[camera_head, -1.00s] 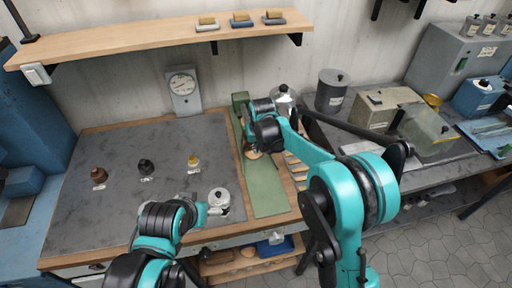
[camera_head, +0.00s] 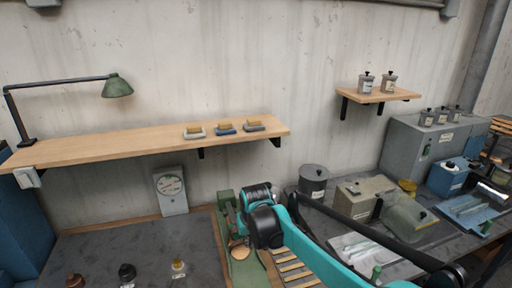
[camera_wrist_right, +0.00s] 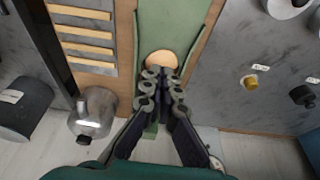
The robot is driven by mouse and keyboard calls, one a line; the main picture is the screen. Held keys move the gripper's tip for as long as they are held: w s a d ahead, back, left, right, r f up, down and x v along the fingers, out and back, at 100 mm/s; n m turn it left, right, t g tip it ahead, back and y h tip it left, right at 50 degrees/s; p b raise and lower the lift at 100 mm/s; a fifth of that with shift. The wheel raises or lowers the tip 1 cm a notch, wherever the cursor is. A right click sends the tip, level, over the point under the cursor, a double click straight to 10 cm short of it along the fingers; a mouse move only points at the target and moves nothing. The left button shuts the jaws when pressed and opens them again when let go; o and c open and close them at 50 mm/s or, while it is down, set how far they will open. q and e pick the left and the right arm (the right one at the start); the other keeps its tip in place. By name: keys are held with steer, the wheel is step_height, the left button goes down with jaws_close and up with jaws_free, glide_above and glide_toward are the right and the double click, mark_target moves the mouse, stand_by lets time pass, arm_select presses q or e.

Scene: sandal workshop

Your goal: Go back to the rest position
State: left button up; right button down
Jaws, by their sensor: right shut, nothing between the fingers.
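My right gripper (camera_wrist_right: 165,88) is shut and empty in the right wrist view, its fingertips together over a green strip (camera_wrist_right: 192,20). A round tan piece (camera_wrist_right: 161,62) lies just beyond the fingertips. In the head view my right arm comes in from the lower right, and its dark wrist (camera_head: 265,226) is over the green strip's right side. The tan piece (camera_head: 240,252) shows just left of the wrist. The fingers are mostly hidden there by the wrist. My left gripper is not in view.
A wooden shelf (camera_head: 110,146) with several small blocks runs above the bench. A dial scale (camera_head: 170,190) stands at the wall. Wooden slats (camera_head: 292,270) lie right of the green strip. A metal pot (camera_wrist_right: 92,112) stands near the gripper. A dark canister (camera_head: 313,181) and boxes stand right.

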steer(key=s+d+r+m+t+b, duration=0.1)
steer(key=s+d+r, duration=0.2)
steer(key=s+d, duration=0.5)
steer(key=s+d+f+m+t+b, duration=0.1)
steer(key=s+d+f, duration=0.1)
steer(key=s+d, duration=0.4)
steer(key=s+d+f+m+t+h+b, duration=0.1)
steer(key=s+d+f+t, duration=0.1)
steer(key=s+d, duration=0.5)
steer(key=s+f, duration=0.1)
steer(key=s, duration=0.4)
steer(key=shift+f, duration=0.2)
